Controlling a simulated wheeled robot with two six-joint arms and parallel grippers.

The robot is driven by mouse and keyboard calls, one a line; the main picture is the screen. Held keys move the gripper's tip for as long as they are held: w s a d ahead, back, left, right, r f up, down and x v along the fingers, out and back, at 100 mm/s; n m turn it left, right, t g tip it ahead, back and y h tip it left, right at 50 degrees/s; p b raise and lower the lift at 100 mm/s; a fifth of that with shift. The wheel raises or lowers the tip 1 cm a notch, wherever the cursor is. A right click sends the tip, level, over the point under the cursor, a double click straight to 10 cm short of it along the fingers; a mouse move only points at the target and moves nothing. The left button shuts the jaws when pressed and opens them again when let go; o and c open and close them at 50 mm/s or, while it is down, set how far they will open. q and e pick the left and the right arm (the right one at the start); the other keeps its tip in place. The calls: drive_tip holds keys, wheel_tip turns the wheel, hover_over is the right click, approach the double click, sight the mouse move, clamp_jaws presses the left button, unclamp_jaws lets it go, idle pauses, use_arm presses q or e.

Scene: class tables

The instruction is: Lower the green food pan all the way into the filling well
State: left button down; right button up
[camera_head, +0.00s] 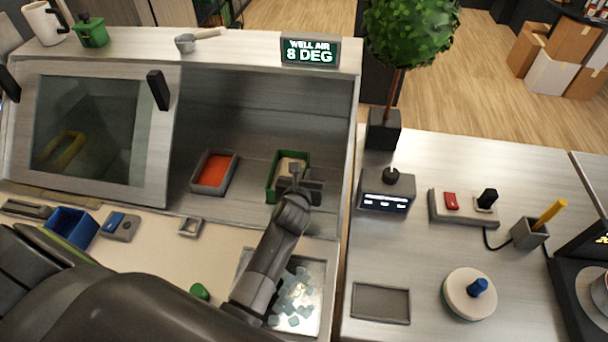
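The green food pan (273,181) is at the right of the recessed counter under the raised shelf. It is rectangular with a green rim and pale beige contents. My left gripper (296,174) is at the pan's near right side, with a finger over its rim. The gripper and wrist hide that corner, and I cannot tell whether the fingers are closed on the wall. The filling well under the pan is hidden, and how deep the pan sits does not show clearly. My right gripper is not in view.
A pan of orange filling (214,170) sits left of the green pan. A sign (310,51) on the shelf reads "WELL AIR 8 DEG". A glass-fronted lid (90,130) stands at the left. A tray of pale bluish pieces (297,295) lies beside my forearm.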

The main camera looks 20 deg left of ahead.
use_arm(q)
drive_tip(key=shift+f+b, duration=0.8)
drive_tip(key=shift+f, duration=0.25)
idle(0.5)
drive_tip(key=c, duration=1.5)
unclamp_jaws()
drive_tip(key=shift+c, duration=0.2)
drive_tip(key=shift+f, duration=0.15)
drive_tip(key=shift+s+d+r+p, duration=0.15)
drive_tip(key=shift+s+r+p, duration=0.3)
drive_tip(key=shift+p, duration=0.2)
drive_tip(key=p+v, duration=0.4)
drive_tip(key=v, duration=0.2)
drive_tip(key=shift+p, duration=0.35)
drive_tip(key=shift+s, duration=0.2)
